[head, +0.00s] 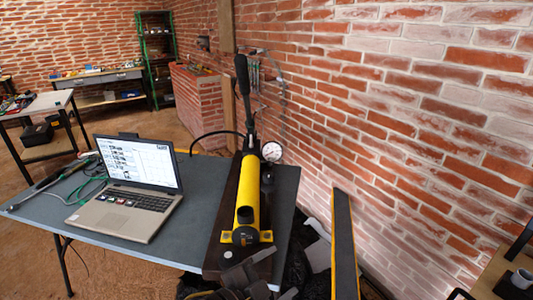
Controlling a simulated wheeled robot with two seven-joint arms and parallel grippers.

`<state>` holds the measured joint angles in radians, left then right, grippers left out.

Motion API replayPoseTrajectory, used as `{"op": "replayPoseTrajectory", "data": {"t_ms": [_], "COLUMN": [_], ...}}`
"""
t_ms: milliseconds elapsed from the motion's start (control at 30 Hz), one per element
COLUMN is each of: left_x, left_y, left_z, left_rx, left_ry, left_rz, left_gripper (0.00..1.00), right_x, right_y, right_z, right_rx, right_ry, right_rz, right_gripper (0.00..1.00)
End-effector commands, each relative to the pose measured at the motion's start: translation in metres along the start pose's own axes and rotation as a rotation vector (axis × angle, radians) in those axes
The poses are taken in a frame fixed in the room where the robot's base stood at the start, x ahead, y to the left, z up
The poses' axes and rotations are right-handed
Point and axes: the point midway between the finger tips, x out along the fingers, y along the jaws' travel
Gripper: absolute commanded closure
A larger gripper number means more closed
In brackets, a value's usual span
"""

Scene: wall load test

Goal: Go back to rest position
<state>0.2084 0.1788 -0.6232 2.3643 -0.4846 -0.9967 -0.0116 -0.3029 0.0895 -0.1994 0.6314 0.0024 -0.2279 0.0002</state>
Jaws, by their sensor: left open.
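My left gripper (250,277) is low in the middle of the head view, at the near end of the pump board. It is open, and I see nothing between its fingers. Part of it is cut off by the bottom edge. A yellow hand pump (247,195) with a raised black lever and a round gauge (272,151) lies on a dark board on the grey table (200,180), just beyond the gripper. I cannot tell whether the gripper touches the board. My right gripper is not in view.
An open laptop (130,190) and cables stand on the table's left half. A brick wall (420,110) closes off the right side. A long yellow-edged black bar (344,250) stands right of the table. Benches and a green shelf (157,60) are farther back.

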Motion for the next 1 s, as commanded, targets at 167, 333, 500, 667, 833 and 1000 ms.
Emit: {"op": "replayPoseTrajectory", "data": {"t_ms": [167, 333, 500, 667, 833, 1000], "left_x": [-0.061, -0.131, -0.189, -0.239, -0.242, -0.222], "left_y": [0.022, 0.063, 0.098, 0.128, 0.153, 0.183], "left_z": [0.13, 0.206, 0.244, 0.265, 0.299, 0.345], "left_rx": [-0.426, -0.685, -0.845, -0.963, -1.006, -1.007], "left_ry": [-0.42, -0.724, -0.933, -1.094, -1.167, -1.185], "left_rz": [-0.094, -0.136, -0.155, -0.168, -0.162, -0.146], "left_gripper": [0.24, 0.24, 0.24, 0.24, 0.24, 0.24], "right_x": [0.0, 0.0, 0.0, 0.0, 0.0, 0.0], "right_y": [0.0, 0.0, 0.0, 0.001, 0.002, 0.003], "right_z": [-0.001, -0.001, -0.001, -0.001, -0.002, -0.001], "right_rx": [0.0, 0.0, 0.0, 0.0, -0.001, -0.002], "right_ry": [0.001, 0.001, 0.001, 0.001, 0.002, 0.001], "right_rz": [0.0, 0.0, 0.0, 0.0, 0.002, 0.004], "right_gripper": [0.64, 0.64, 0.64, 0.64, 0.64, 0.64]}}
